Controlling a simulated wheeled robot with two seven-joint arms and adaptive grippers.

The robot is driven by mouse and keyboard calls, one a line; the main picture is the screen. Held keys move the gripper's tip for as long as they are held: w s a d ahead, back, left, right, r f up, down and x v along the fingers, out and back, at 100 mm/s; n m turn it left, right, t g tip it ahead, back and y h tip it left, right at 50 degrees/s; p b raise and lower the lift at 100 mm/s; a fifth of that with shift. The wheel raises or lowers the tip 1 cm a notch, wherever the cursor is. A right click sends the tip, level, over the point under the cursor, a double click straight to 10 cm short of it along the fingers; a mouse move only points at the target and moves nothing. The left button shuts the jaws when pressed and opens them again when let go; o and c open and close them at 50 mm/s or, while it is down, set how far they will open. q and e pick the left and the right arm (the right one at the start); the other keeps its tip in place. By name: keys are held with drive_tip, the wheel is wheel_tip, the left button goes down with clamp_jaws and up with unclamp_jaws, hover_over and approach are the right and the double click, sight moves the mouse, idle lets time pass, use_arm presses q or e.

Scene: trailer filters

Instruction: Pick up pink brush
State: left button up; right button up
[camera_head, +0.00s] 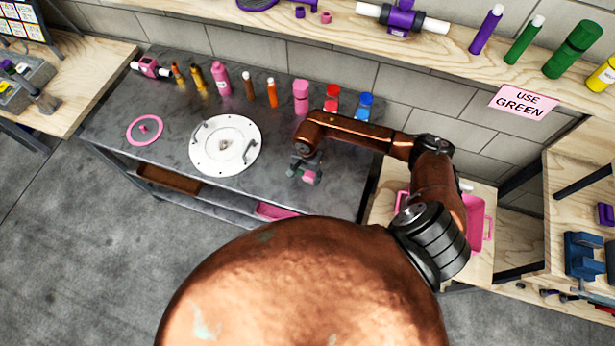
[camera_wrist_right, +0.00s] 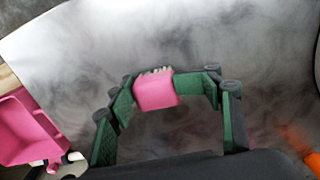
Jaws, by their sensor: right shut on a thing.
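The pink brush (camera_wrist_right: 155,92) is a small pink block with pale bristles on its far side. It sits between the green-padded fingers of my right gripper (camera_wrist_right: 170,88) in the right wrist view. In the head view my right gripper (camera_head: 304,171) is over the right part of the grey table (camera_head: 270,190), with the pink brush (camera_head: 309,177) showing at its fingertips. The gripper is shut on the brush, whose lower part is partly hidden by the fingers. I cannot tell how high it is above the table. My left gripper is out of view.
A round white plate with handles (camera_head: 225,145) lies left of the gripper. A pink ring (camera_head: 145,131) lies farther left. Bottles, including a pink one (camera_head: 301,97), and red (camera_head: 332,98) and blue (camera_head: 364,105) items line the back. A pink bin (camera_head: 475,222) stands right.

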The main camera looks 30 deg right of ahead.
sight(306, 176)
wheel_tip(306, 176, up, 3)
drive_tip(key=shift+a+b, duration=0.1)
drive_tip(key=shift+b, duration=0.3)
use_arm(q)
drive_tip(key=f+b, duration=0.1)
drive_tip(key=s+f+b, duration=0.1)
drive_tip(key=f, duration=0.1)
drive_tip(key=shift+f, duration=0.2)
use_arm(e)
drive_tip(key=s+a+r, duration=0.8)
drive_tip(key=a+r, duration=0.1)
drive_tip(key=a, duration=0.2)
drive_tip(key=shift+s+r, duration=0.15)
drive_tip(key=shift+r, duration=0.1)
